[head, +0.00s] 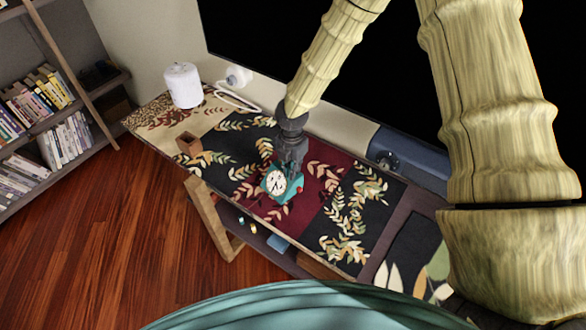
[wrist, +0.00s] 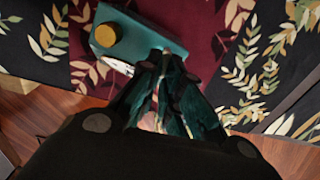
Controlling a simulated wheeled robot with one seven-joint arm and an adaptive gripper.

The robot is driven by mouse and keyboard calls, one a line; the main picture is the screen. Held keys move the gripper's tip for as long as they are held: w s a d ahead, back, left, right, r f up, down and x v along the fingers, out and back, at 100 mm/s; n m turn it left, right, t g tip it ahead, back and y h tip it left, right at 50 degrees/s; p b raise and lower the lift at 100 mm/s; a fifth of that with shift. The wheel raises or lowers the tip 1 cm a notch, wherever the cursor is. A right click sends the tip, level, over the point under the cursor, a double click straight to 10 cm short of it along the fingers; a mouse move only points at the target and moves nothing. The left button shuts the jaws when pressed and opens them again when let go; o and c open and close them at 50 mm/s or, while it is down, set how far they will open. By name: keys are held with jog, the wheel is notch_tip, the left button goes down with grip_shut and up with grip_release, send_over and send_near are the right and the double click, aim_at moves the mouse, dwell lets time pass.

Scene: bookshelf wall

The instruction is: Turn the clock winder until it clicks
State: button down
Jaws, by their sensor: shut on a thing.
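A small teal clock (head: 275,184) with a white dial stands on the patterned table runner, its dial facing the lower left in the head view. In the wrist view the teal body (wrist: 130,38) shows a gold knob (wrist: 107,33), with part of the dial below it. My gripper (head: 292,172) reaches down to the clock's right side. In the wrist view my gripper (wrist: 165,60) has its fingertips together at that side, clear of the gold knob. It is shut on a small part there, which looks like the winder and is mostly hidden by the fingers.
The table runner (head: 345,222) has leaf patterns. A brown pot (head: 189,143), a white canister (head: 183,85) and a white looped item (head: 238,77) stand to the left. A blue box-like thing (head: 405,158) lies behind at right. A bookshelf (head: 60,125) stands at far left.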

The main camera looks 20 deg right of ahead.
jog(key=m, duration=0.6)
jog(key=shift+w+a+m, duration=0.2)
jog(key=shift+w+m, duration=0.1)
jog(key=shift+w, duration=0.05)
jog(key=m, duration=0.3)
jog(key=shift+w+m, duration=0.25)
jog(key=shift+m, duration=0.05)
jog(key=m, duration=0.3)
jog(key=shift+w+d+m, duration=0.1)
jog(key=shift+w+m, duration=0.1)
jog(key=shift+m, duration=0.1)
jog(key=m, duration=0.6)
jog(key=shift+w+d, duration=0.3)
jog(key=m, duration=0.6)
jog(key=shift+w+d+m, duration=0.1)
jog(key=shift+d+m, duration=0.25)
jog(key=shift+m, duration=0.05)
jog(key=c, duration=1.6)
grip_release()
jog(key=shift+r, duration=0.15)
